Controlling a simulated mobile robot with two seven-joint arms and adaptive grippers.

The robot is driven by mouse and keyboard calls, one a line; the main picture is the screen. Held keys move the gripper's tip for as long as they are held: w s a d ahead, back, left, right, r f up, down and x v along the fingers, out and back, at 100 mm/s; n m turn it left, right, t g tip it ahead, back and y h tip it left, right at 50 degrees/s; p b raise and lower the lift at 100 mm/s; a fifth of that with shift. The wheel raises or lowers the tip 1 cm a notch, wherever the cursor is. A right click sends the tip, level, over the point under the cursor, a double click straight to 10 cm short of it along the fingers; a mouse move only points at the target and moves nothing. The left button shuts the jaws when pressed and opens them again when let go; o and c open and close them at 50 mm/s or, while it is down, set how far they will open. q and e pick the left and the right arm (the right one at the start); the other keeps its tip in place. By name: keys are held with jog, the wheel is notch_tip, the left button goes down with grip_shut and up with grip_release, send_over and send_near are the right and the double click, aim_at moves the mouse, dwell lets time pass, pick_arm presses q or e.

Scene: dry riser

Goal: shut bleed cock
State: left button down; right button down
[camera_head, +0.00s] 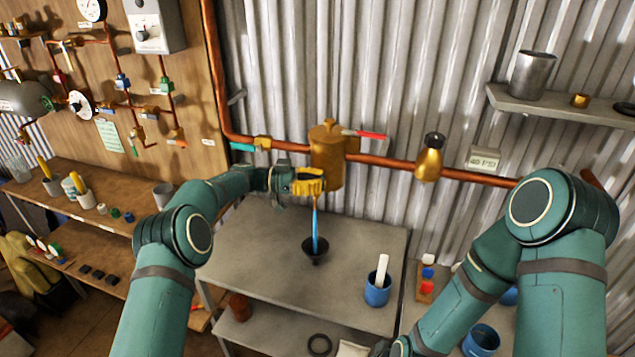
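A brass vessel (327,155) sits in the copper pipe line against the corrugated wall. A lever with a red handle (370,134) sticks out right from its upper part, and a teal handle (242,147) lies on the pipe to its left. A blue stream (316,228) runs down from beside the vessel into a black funnel (315,255) on the grey bench. My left gripper (310,182), with yellow at its end, is at the vessel's lower front, just above the stream. It hides the stream's outlet, and I see no separate bleed cock.
The grey bench top (265,265) is mostly clear. A blue cup (377,290) with a white stick stands at its right. A brass fitting (428,160) and a pressure label (483,160) are to the right. A metal shelf (560,104) holds a grey cup (532,74).

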pick_arm(q)
jog(key=shift+d+r, duration=0.1)
jog(key=shift+r, duration=0.05)
jog(key=c, duration=1.1)
grip_release()
jog(key=shift+s, duration=0.1)
jog(key=shift+a, duration=0.7)
jog(key=a, duration=0.6)
jog(key=shift+w+a, duration=0.2)
jog(key=shift+a, duration=0.15)
